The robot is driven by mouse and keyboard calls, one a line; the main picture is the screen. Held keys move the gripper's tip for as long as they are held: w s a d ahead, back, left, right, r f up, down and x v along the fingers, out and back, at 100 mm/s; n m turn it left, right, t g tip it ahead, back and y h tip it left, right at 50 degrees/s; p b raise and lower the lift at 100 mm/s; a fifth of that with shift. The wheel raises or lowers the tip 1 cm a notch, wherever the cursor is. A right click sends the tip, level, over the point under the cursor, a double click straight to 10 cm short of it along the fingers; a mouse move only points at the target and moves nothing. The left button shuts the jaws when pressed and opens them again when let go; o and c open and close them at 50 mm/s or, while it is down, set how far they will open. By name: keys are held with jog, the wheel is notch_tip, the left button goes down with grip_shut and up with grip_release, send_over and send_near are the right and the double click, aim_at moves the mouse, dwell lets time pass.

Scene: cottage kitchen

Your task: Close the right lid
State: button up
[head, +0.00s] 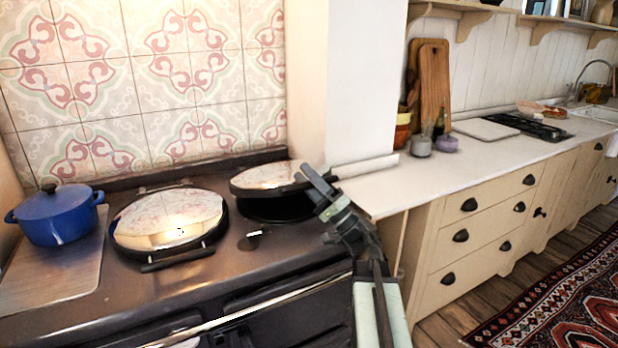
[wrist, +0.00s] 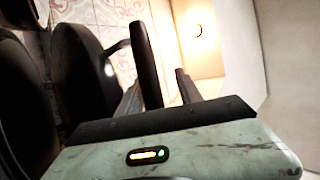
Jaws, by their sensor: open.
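The right lid (head: 268,178) is round, with a shiny top and dark rim. It is partly raised over the dark right hotplate (head: 275,208) in the head view, with a gap below its front.
The left lid (head: 170,218) lies flat over its plate. A blue pot (head: 58,214) stands on the metal plate at far left. A white wall pillar (head: 362,80) rises behind my gripper. The pale counter (head: 480,150) extends right, holding boards and jars.

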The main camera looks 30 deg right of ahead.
jog(key=b+v, duration=0.4)
jog(key=v, duration=0.3)
jog(key=shift+w+a+f+b, duration=0.1)
jog(key=shift+f+b, duration=0.1)
jog(key=shift+b, duration=0.2)
jog(key=shift+s+d+f, duration=0.2)
jog(key=shift+s, duration=0.1)
jog(key=shift+s+r, duration=0.1)
jog(key=shift+r, duration=0.05)
jog(key=shift+c, duration=0.2)
